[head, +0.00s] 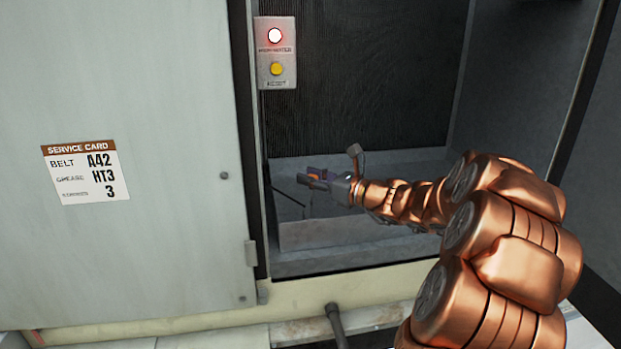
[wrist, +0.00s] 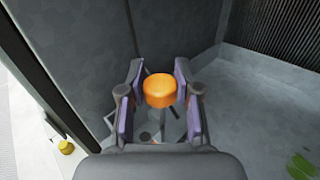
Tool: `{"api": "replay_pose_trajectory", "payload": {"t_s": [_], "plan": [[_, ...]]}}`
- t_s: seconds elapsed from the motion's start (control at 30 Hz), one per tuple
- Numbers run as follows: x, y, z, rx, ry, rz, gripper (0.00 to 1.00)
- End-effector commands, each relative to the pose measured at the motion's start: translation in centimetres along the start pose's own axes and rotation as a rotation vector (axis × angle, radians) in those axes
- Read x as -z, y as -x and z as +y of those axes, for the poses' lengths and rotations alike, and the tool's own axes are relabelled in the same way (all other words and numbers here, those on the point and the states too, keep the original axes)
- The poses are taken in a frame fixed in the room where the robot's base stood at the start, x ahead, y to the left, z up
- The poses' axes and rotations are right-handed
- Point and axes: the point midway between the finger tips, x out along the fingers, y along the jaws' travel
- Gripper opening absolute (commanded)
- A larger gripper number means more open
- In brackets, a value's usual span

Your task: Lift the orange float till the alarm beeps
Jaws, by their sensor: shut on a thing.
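The orange float (wrist: 160,90) is a short rounded cylinder between the fingers of my gripper (wrist: 158,92) in the wrist view. My gripper is shut on it, with purple pads at either side. In the head view my gripper (head: 312,180) reaches into the open cooler bay, and only a small bit of orange shows at its tip. The alarm box (head: 276,52) hangs at the bay's upper left.
The cooler's grey basin (head: 340,262) lies under my gripper, its front wall close below. A door panel with a service card (head: 86,172) stands at the left. A green leaf (wrist: 301,165) lies on the basin floor. A yellow round thing (wrist: 66,147) is outside at lower left.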

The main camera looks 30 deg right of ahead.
Motion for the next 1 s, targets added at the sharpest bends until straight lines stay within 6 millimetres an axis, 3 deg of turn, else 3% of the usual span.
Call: {"api": "replay_pose_trajectory", "payload": {"t_s": [0.23,0.27,0.5,0.83,1.0], "plan": [[0.0,0.0,-0.1,0.001,0.001,0.0,0.0],[0.0,0.0,-0.1,0.001,0.001,0.0,0.33],[0.0,0.0,0.0,0.001,0.001,0.0,0.58],[0.0,0.1,-0.1,0.001,0.0,0.0,0.59],[-0.1,1.5,-0.2,0.004,0.001,-0.002,0.59]]}}
